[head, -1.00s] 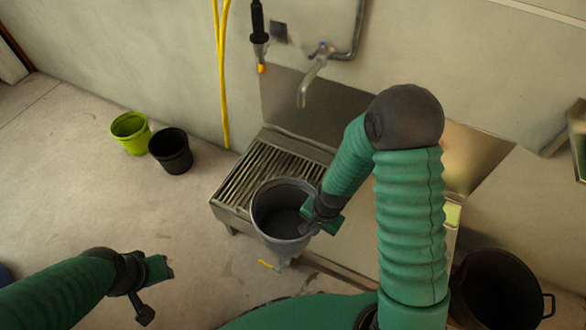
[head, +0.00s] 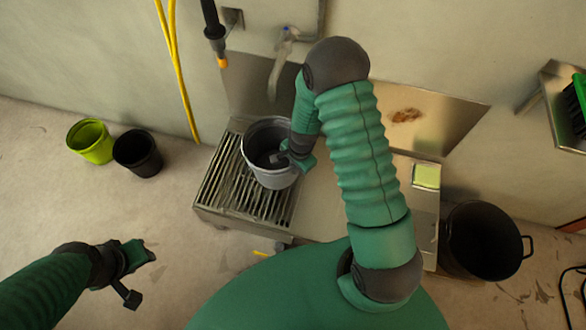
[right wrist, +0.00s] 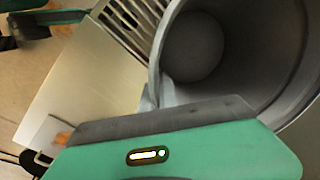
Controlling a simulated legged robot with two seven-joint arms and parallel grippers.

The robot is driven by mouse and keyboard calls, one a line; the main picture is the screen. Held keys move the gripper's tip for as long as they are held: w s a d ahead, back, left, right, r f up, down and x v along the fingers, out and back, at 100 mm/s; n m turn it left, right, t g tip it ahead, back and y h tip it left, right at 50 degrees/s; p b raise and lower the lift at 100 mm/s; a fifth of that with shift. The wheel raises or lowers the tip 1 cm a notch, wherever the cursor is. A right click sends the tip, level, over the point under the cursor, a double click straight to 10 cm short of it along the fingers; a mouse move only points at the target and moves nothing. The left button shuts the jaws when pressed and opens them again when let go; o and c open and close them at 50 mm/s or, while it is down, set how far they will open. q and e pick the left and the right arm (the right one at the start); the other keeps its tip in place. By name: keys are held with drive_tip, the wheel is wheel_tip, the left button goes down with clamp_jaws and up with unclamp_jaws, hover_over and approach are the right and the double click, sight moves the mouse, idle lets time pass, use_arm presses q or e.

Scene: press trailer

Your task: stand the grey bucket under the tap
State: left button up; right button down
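The grey bucket (head: 271,180) is upright over the slatted grate (head: 222,195), at its right part. I cannot tell whether its base touches the slats. My right gripper (head: 291,157) is shut on the bucket's right rim. In the right wrist view the bucket (right wrist: 205,50) is empty inside, and a green finger with a grey pad lies along its wall. The metal tap (head: 277,78) comes out of the wall behind and above the bucket; its spout end appears just beyond the bucket's far rim. My left gripper (head: 134,275) is open and empty over the floor at lower left.
A lime-green pot (head: 90,141) and a black bucket (head: 137,153) stand on the floor left of the grate. A spray nozzle (head: 215,40) and yellow hose (head: 177,75) hang at the wall. A sponge (head: 426,176) lies on the steel top; a big black pot (head: 484,240) stands right.

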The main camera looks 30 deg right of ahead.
drive_tip(key=shift+w+d+f, duration=0.1)
drive_tip(key=shift+w+d, duration=0.15)
drive_tip(key=shift+w, duration=0.35)
drive_tip(key=shift+w+f+b, duration=0.1)
drive_tip(key=shift+f+b, duration=0.2)
wheel_tip(320, 180, down, 3)
drive_tip(key=shift+r+b, duration=0.1)
drive_tip(key=shift+b, duration=0.6)
drive_tip(key=c, duration=1.6)
unclamp_jaws()
drive_tip(key=shift+c, duration=0.2)
drive_tip(key=shift+r, duration=0.1)
